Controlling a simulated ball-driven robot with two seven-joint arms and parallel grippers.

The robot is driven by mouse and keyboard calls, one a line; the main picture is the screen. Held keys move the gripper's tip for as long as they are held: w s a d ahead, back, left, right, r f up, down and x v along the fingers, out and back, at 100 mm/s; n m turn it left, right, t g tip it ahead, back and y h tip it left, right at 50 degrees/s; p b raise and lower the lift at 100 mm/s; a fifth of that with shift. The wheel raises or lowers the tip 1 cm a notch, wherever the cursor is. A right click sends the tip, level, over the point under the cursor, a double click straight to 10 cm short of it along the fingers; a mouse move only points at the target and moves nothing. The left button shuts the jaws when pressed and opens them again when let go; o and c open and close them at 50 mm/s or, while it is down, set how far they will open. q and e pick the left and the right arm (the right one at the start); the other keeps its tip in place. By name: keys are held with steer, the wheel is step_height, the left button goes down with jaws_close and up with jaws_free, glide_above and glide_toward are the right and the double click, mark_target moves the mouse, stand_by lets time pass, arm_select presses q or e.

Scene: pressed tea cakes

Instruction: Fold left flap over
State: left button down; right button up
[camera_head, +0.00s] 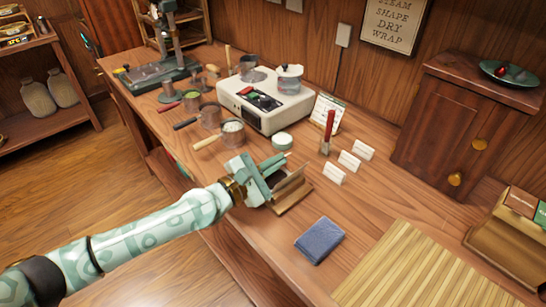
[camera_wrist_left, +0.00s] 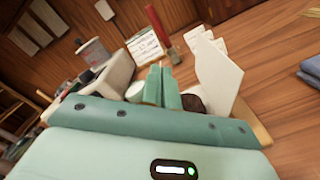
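My left gripper (camera_head: 276,170) reaches in from the left over the bench, at the left side of a small paper wrapper (camera_head: 293,203). In the left wrist view its two green fingers (camera_wrist_left: 161,86) are together, with nothing visible between them. A pale flap (camera_wrist_left: 216,78) of the wrapper stands up to the right of the fingers, apart from them in that picture. A dark round tea cake (camera_wrist_left: 193,102) shows partly between the fingers and this flap. The gripper hides the wrapper's left side, so I cannot tell how the left flap lies. My right gripper is in neither view.
A blue folded cloth (camera_head: 320,240) and a slatted bamboo mat (camera_head: 425,270) lie to the right. White cards (camera_head: 349,161), a red-handled tool (camera_head: 328,130) and a small tub (camera_head: 282,141) stand behind. A white stove (camera_head: 268,103) and handled pots (camera_head: 232,133) are further back.

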arm_select(q)
steer(key=c, duration=1.7)
jaws_free()
steer(key=v, duration=0.8)
steer(key=shift+s+a, duration=0.15)
steer(key=shift+s, duration=0.05)
steer(key=shift+b+v, duration=1.15)
steer(key=shift+v, duration=2.75)
steer(key=shift+r, duration=0.1)
